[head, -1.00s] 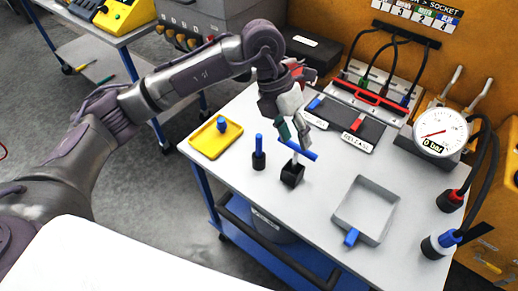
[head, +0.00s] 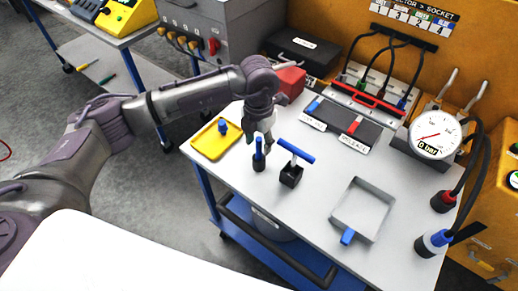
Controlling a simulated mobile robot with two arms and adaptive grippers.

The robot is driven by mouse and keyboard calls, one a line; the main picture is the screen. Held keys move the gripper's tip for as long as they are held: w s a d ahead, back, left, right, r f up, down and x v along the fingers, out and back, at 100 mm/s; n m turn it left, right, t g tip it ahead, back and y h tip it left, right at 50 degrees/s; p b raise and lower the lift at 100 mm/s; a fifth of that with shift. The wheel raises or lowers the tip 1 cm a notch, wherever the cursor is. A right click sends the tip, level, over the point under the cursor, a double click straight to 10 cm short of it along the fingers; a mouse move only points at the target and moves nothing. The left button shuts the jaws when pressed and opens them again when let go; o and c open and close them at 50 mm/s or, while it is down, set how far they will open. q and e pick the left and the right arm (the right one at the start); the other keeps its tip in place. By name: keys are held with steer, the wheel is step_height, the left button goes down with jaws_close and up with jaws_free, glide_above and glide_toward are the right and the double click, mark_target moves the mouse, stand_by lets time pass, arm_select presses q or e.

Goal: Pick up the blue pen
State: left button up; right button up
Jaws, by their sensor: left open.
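The blue pen (head: 258,147) stands upright in a small black holder (head: 259,164) on the white table top. My left gripper (head: 262,140) points down at the pen's upper end, with its fingers open. The fingers partly cover the pen's top, and I cannot tell whether they touch it. My right gripper is out of view.
A blue T-handle on a black block (head: 291,176) stands close to the right of the pen. A yellow tray (head: 207,154) with a blue knob lies to the left.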

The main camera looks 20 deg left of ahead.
mark_target(259, 149)
arm_select(q)
steer(key=shift+w+f+p, duration=0.1)
steer(key=shift+f+p, duration=0.4)
steer(key=shift+f, duration=1.35)
jaws_close()
steer(key=shift+r, duration=0.1)
